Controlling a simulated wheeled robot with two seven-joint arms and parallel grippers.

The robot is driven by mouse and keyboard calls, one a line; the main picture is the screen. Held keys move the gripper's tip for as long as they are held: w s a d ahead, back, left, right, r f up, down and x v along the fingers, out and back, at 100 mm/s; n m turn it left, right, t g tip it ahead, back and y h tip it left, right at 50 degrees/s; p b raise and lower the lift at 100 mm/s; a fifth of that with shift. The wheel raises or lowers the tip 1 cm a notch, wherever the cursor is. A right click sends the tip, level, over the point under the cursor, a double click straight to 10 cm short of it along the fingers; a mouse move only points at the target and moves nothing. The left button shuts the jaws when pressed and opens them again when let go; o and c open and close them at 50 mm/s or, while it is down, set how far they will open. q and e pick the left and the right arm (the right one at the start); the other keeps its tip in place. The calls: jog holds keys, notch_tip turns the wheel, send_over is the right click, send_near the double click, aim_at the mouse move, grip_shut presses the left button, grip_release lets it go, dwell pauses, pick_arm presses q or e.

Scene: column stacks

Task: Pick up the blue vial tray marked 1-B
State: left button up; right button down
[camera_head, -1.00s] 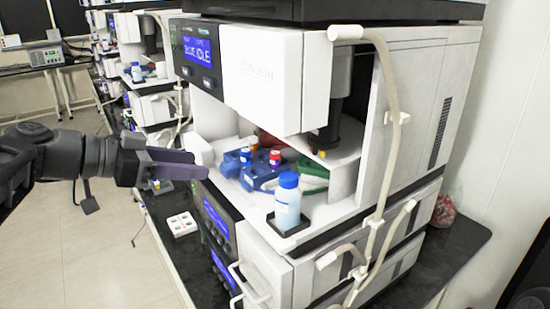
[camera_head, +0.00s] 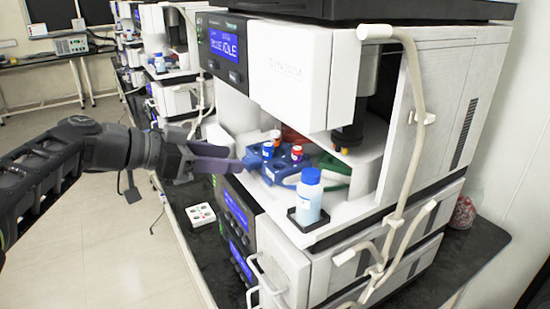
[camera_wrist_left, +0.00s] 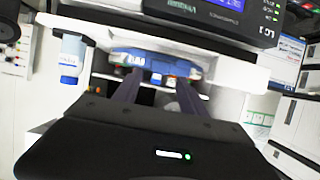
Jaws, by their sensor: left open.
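The blue vial tray (camera_head: 285,171) sits on the white shelf inside the open bay of the front machine, with several small vials with red, orange and blue tops. Its marking cannot be read. It also shows in the left wrist view (camera_wrist_left: 160,62), ahead of the fingers and partly blurred. My left gripper (camera_head: 240,160) reaches in from the left, its purple-grey fingers at the tray's left edge. In the left wrist view the two fingers (camera_wrist_left: 158,88) are apart with nothing held between them. Whether they touch the tray cannot be told. My right gripper is not in view.
A blue-capped bottle (camera_head: 309,196) stands in a black holder at the shelf's front corner. Green and red trays (camera_head: 333,168) lie behind the blue one. A beige tube (camera_head: 412,120) hangs down the machine's side. A white block with holes (camera_head: 200,215) lies on the dark bench.

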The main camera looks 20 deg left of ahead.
aim_at(245, 161)
pick_arm(q)
jog(key=p+x, duration=0.2)
jog(key=x, duration=0.2)
jog(key=shift+w+d+f, duration=0.1)
jog(key=shift+d, duration=0.05)
jog(key=shift+w+d+f, duration=0.15)
grip_shut()
dwell(0.6)
